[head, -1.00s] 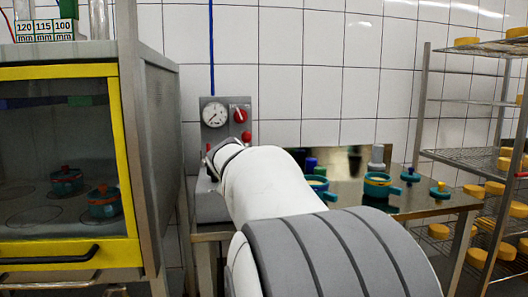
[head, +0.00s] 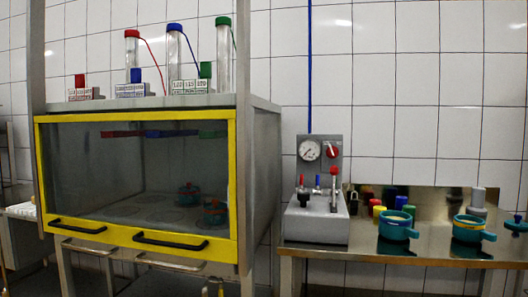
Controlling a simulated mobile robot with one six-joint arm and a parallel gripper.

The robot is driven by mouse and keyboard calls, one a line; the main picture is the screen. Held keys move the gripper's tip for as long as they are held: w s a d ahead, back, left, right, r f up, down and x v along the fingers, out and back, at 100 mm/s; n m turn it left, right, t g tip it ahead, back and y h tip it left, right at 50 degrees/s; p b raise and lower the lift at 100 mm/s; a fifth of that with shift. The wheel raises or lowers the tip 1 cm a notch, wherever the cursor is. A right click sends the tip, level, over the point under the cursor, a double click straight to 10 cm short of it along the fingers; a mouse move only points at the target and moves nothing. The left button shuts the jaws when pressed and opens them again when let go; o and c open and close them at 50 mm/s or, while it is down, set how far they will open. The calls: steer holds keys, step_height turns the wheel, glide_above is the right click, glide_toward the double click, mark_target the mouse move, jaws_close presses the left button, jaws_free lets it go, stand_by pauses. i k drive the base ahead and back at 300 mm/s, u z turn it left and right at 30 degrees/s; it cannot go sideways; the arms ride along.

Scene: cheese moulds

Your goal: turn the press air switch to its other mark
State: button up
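A red rotary knob (head: 332,151), which looks like the press air switch, sits on an upright grey panel (head: 304,166) beside a round white gauge (head: 309,150). Its marks are too small to read, so I cannot tell which one it points to. Below the panel is a grey box (head: 318,225) with small red-topped and blue-topped fittings (head: 317,183) on it. A blue line (head: 309,70) runs up the wall above the panel. My gripper and arm are not in this view.
A yellow-framed glass cabinet (head: 235,185) stands left of the press, close to the steel bench (head: 390,257). Teal pots (head: 397,226) and several coloured cylinders stand on the bench to the right. Glass columns (head: 174,58) stand on the cabinet.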

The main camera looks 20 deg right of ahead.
mark_target(332, 152)
steer(key=z, duration=0.35)
steer(key=i, duration=0.8)
steer(key=z, duration=0.3)
